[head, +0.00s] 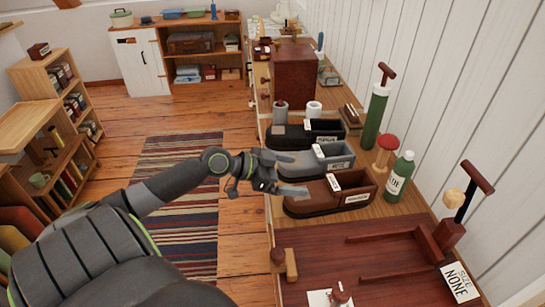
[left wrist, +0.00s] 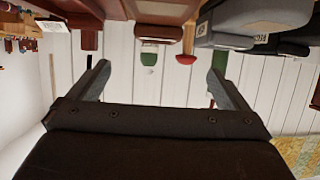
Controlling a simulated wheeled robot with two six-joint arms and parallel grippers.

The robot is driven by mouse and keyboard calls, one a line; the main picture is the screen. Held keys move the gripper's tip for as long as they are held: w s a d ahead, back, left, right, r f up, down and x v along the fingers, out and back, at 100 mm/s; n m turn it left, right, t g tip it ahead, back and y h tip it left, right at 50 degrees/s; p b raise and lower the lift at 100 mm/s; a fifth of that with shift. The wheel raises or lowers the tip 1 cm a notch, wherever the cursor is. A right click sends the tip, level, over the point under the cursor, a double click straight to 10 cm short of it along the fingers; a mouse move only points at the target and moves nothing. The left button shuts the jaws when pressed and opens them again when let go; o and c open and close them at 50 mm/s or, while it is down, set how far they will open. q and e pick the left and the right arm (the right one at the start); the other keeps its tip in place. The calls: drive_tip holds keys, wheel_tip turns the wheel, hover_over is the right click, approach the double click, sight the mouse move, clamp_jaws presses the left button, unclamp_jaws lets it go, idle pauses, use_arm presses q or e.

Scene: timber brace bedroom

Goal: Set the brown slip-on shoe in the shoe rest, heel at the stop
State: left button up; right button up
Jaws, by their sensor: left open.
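The brown slip-on shoe (head: 325,197) lies on the wooden ledge at the near end of a row of shoes, its toe to the left and a white label on its side. My left gripper (head: 288,176) is open and empty, close by the toes of the brown and grey shoes; contact cannot be told. In the left wrist view its fingers (left wrist: 158,70) are spread wide with nothing between them. The shoe rest (head: 385,238) is a pair of dark rails on the red-brown board, with an upright block, apparently the stop (head: 428,243), at its right. My right gripper is out of view.
A grey shoe (head: 312,159) and a black shoe (head: 305,134) lie behind the brown one. A green bottle (head: 399,177), a red-topped wooden knob (head: 387,146) and a green cylinder (head: 375,115) stand right of the shoes. A knobbed post (head: 459,207) rises beside the rest.

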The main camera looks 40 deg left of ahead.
use_arm(q)
drive_tip(key=shift+v, duration=2.5)
